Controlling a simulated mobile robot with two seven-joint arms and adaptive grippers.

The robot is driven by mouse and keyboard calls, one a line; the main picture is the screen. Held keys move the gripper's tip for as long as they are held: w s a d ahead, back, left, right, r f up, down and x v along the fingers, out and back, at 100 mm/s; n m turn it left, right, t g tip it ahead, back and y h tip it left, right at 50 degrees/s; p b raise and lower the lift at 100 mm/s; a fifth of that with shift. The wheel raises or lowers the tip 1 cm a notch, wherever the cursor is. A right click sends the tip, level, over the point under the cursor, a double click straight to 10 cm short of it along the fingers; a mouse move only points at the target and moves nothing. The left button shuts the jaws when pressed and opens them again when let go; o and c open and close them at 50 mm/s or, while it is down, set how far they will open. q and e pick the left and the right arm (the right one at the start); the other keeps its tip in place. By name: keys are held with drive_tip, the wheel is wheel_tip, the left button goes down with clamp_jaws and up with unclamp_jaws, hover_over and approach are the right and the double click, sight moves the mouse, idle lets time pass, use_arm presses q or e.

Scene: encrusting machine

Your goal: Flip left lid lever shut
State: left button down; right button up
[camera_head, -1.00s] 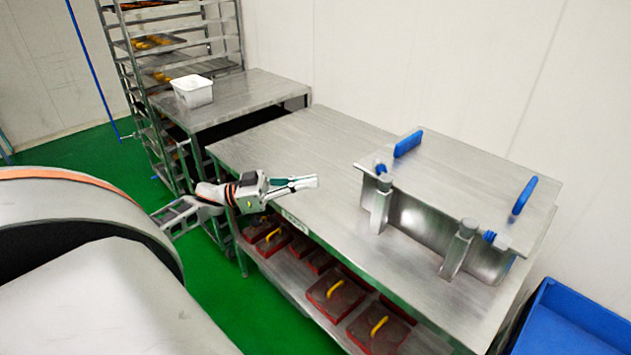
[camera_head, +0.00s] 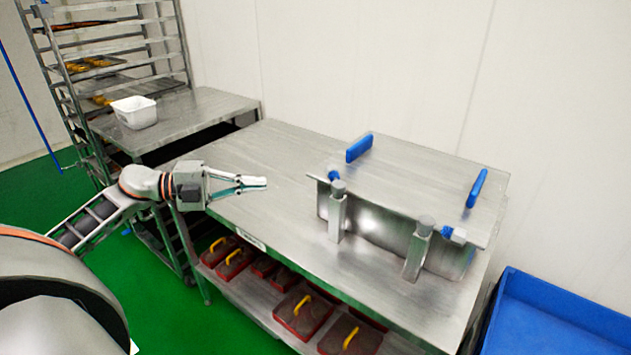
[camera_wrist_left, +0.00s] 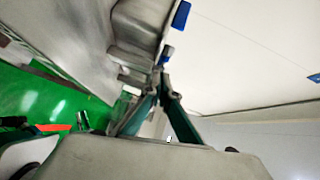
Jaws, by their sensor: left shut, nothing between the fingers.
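The metal machine box (camera_head: 372,228) stands on the steel table with a flat lid (camera_head: 430,170) on top. Two upright blue levers sit on the lid: the left lid lever (camera_head: 358,148) and the right one (camera_head: 477,188). Small blue pieces show by the two front posts, the left post (camera_head: 337,215) and the right post (camera_head: 417,252). My left gripper (camera_head: 262,183) is shut and empty, left of the box and apart from it. In the left wrist view its fingertips (camera_wrist_left: 166,88) meet, with a blue part (camera_wrist_left: 181,14) beyond. My right gripper is not in view.
The steel table (camera_head: 245,150) is bare left of the box. Red trays with yellow handles (camera_head: 303,312) lie on its lower shelf. A white tub (camera_head: 134,112) stands on the side table, by a tall rack (camera_head: 110,60). A blue bin (camera_head: 545,315) is at right.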

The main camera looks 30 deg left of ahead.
use_arm(q)
drive_tip(key=shift+r+m, duration=0.2)
drive_tip(key=shift+m, duration=0.6)
approach(329, 177)
drive_tip(key=x, duration=0.6)
drive_tip(key=shift+d, duration=0.25)
